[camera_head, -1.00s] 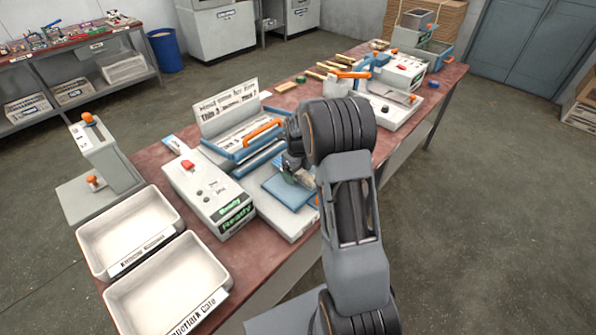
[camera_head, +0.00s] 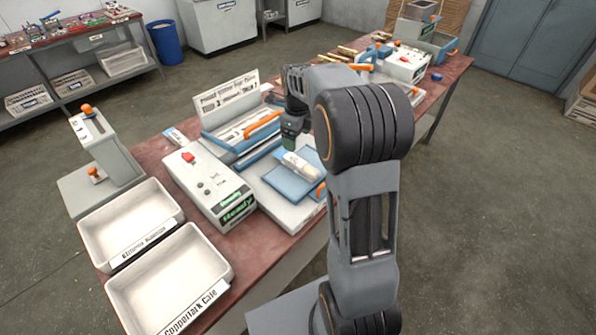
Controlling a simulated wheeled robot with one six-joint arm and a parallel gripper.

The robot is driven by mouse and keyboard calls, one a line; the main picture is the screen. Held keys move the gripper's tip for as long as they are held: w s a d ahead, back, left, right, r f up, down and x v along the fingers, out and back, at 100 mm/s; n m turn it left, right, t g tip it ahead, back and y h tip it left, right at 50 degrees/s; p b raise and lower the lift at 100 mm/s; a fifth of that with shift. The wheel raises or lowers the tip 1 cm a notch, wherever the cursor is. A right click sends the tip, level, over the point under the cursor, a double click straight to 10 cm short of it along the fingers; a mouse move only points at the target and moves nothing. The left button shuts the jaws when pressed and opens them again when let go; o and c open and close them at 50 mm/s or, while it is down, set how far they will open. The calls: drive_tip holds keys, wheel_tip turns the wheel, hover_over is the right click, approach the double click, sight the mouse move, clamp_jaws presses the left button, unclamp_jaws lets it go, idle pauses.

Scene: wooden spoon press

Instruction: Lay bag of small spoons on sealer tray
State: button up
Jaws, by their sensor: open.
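A pale bag of small spoons (camera_head: 300,166) lies across the blue sealer tray (camera_head: 284,186), toward its back right part. The tray sits on the light base of the sealer, in front of its blue bar with an orange handle (camera_head: 262,124). My gripper (camera_head: 291,146) is just above and behind the bag, pointing down. It is open, and the bag looks free of it, though the fingertips are small and contact cannot be made out. My arm hides the right side of this area.
A control box (camera_head: 207,188) with a green "Ready" label stands left of the tray. Two white bins (camera_head: 168,280) with name labels are at the front left. A second machine (camera_head: 408,63) and wooden pieces are at the table's far end.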

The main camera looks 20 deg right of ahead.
drive_tip(key=s+a+r+n+t, duration=0.1)
drive_tip(key=s+a+n, duration=0.3)
drive_tip(key=s+n, duration=0.6)
drive_tip(key=s+a+r+n+t, duration=0.1)
drive_tip(key=s+a+n, duration=0.4)
drive_tip(key=s+n, duration=0.6)
drive_tip(key=n+t, duration=0.1)
drive_tip(key=n, duration=0.7)
drive_tip(key=shift+a+r, duration=0.3)
drive_tip(key=shift+r, duration=0.05)
